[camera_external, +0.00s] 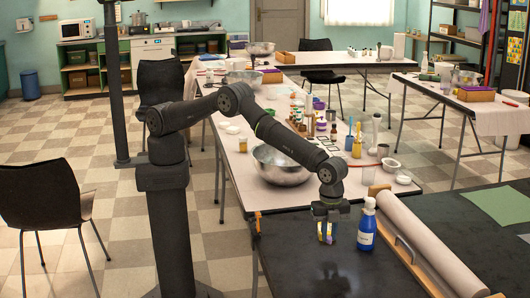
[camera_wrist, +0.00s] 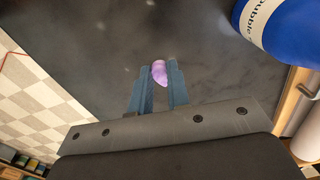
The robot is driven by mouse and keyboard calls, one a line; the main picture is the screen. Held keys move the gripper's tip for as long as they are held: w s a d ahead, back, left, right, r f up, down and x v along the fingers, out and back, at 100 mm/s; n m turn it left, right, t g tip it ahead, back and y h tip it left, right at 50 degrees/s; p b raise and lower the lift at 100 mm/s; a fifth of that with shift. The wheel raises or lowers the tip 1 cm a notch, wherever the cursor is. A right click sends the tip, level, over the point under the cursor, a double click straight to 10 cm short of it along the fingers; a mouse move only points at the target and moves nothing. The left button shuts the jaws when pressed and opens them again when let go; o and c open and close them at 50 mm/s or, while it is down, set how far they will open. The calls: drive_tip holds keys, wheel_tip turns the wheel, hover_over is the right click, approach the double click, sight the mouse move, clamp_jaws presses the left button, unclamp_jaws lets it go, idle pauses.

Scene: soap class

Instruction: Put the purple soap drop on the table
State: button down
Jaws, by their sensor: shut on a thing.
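The purple soap drop (camera_wrist: 160,72) is a small, smooth, lilac piece between the tips of my two blue-grey fingers in the wrist view. My gripper (camera_external: 327,238) is shut on it and points down over the dark tabletop (camera_external: 300,268).
A blue bottle with a white label (camera_external: 366,228) stands just right of my gripper; it also shows in the wrist view (camera_wrist: 290,25). A long pale roll (camera_external: 410,235) lies farther right. A steel bowl (camera_external: 282,165) sits behind. The dark surface around my gripper is otherwise mostly clear.

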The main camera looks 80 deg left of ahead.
sight(330, 253)
drive_tip(key=shift+w+f, duration=0.35)
drive_tip(key=shift+w, duration=0.05)
drive_tip(key=shift+f, duration=1.9)
drive_tip(key=shift+f, duration=0.2)
drive_tip(key=c, duration=1.4)
unclamp_jaws()
drive_tip(key=shift+o, duration=0.2)
drive_tip(key=shift+r, duration=0.1)
wheel_tip(330, 253, up, 11)
drive_tip(key=shift+s+r, duration=0.1)
drive_tip(key=shift+o, duration=0.6)
drive_tip(key=shift+r, duration=0.5)
